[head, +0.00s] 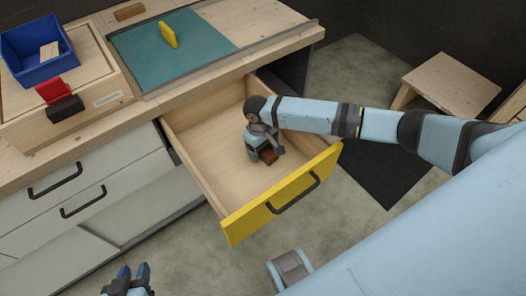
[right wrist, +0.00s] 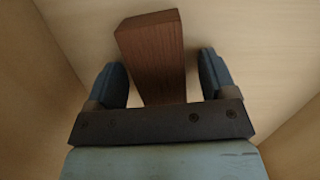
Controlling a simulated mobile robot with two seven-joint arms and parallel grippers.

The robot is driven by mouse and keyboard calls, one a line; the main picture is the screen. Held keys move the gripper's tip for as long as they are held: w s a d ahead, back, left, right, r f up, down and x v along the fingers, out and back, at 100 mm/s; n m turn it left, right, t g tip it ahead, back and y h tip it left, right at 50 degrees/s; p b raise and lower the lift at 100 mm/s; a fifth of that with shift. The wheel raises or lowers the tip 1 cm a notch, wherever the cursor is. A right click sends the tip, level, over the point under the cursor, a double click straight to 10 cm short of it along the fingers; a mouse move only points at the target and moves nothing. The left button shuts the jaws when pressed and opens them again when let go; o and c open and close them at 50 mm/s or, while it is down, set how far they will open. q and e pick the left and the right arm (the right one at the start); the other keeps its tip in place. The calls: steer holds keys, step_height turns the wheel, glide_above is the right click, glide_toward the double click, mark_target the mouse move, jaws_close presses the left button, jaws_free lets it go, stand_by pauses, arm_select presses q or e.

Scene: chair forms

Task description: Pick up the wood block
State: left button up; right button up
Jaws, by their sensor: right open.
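A dark brown wood block (head: 267,156) is inside the open drawer (head: 205,150), partly hidden by my right gripper in the head view. My right gripper (head: 266,152) reaches down into the drawer. In the right wrist view the wood block (right wrist: 152,55) lies between the two open fingers (right wrist: 165,78), with a visible gap on each side; its near end is hidden by the gripper's body. My left gripper (head: 132,271) is at the bottom left of the head view, away from the drawer, with its fingers apart and nothing between them.
The drawer's yellow front (head: 283,193) has a dark handle (head: 294,194). On the counter are a teal mat (head: 190,48), a yellow piece (head: 168,34), another brown block (head: 130,11), a blue bin (head: 38,65) and a red piece (head: 53,90). A wooden stool (head: 452,85) stands at right.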

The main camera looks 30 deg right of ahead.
steer(key=c, duration=1)
steer(key=shift+r, duration=0.1)
